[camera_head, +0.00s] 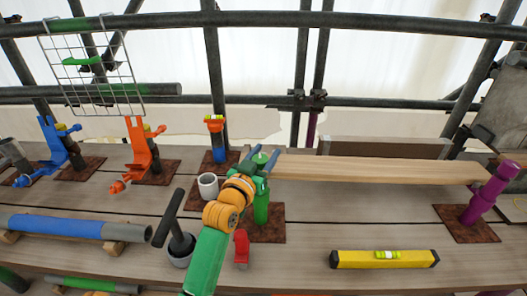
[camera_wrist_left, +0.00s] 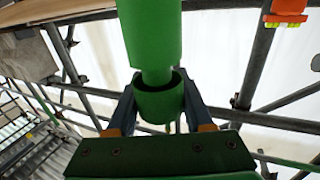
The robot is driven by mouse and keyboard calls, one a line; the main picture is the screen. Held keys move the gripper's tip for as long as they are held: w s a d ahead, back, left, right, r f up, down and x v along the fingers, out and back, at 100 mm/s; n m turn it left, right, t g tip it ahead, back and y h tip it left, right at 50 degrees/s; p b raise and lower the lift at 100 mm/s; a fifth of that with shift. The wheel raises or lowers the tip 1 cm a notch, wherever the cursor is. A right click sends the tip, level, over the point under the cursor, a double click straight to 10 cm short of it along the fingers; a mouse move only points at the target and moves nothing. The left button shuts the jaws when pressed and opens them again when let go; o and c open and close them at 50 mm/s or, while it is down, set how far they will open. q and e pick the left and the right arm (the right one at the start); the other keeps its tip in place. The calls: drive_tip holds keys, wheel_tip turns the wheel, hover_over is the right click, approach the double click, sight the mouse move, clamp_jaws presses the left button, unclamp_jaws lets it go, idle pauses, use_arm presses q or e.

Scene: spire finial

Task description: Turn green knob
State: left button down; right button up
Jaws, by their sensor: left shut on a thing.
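The green knob (camera_head: 260,158) tops a green post (camera_head: 261,208) that stands on a brown base plate (camera_head: 270,237) at the table's middle. My left gripper (camera_head: 261,164) reaches up from below and is shut on the knob, with a finger on either side. In the left wrist view the fingers (camera_wrist_left: 158,108) close around a green collar (camera_wrist_left: 158,98), with a thicker green cylinder (camera_wrist_left: 150,35) in line with it. The fingers partly hide the knob in the head view. My right gripper is not in view.
A wooden plank (camera_head: 380,168) runs from the green post to a purple post (camera_head: 488,193). A yellow level (camera_head: 384,259), a red object (camera_head: 241,248), a white cup (camera_head: 208,186) and a mallet (camera_head: 175,235) stand around my arm. Orange (camera_head: 141,150) and blue (camera_head: 60,148) stands are at left.

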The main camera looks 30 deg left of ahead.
sight(260, 164)
use_arm(q)
drive_tip(key=shift+h, duration=0.3)
drive_tip(key=shift+c, duration=1.7)
unclamp_jaws()
drive_tip(key=shift+w, duration=0.1)
drive_tip(key=shift+o, duration=0.3)
drive_tip(key=shift+w, duration=0.1)
drive_tip(key=s+d+b, duration=0.1)
drive_tip(key=s, duration=0.6)
